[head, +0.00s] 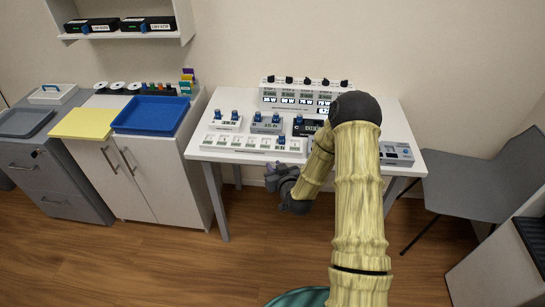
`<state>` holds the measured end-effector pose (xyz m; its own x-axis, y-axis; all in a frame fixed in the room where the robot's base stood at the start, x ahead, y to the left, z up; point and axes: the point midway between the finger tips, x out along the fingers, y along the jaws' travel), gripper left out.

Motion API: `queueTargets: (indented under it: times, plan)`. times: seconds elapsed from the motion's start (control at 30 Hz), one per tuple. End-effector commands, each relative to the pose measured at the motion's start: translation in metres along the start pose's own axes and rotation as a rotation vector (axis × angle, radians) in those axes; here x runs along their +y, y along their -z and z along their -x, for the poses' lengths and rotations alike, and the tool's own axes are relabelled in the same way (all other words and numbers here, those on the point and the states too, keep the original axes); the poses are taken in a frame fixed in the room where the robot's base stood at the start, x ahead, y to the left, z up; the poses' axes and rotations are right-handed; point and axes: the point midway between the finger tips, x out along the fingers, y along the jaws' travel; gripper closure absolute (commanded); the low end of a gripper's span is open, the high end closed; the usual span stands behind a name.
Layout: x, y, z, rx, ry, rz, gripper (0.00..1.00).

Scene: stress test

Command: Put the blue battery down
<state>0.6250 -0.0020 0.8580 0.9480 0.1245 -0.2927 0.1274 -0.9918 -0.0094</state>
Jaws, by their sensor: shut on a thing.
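My gripper (272,180) is a small dark shape just in front of the white table's front edge, below the long white slotted strip (255,144). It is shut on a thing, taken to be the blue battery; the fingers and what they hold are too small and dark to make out. A small blue piece (281,139) shows at the right part of the strip. Pairs of blue pieces stand on the white unit A (227,121), the grey unit B (266,124) and the dark unit C (306,128), which my arm partly covers.
The white table (404,128) also bears a panel with black knobs (290,92) and a grey device (397,153). Left stands a cabinet with a blue tray (151,115) and yellow pad (83,124). A grey chair (480,185) stands right. My arm hides part of the table.

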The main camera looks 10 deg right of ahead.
Motion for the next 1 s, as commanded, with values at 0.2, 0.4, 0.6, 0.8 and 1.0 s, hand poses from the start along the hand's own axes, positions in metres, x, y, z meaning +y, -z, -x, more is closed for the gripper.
queueTargets:
  times: [0.2, 0.4, 0.6, 0.8, 1.0]
  plan:
    - [-0.006, -0.058, 0.007, -0.010, -0.066, -0.021, 1.00]
    - [-0.007, -0.092, 0.016, -0.005, -0.118, -0.028, 1.00]
    - [-0.006, -0.095, 0.018, -0.003, -0.125, -0.028, 1.00]
    - [-0.006, -0.095, 0.017, -0.003, -0.125, -0.028, 1.00]
    - [-0.005, -0.095, 0.018, -0.003, -0.126, -0.029, 1.00]
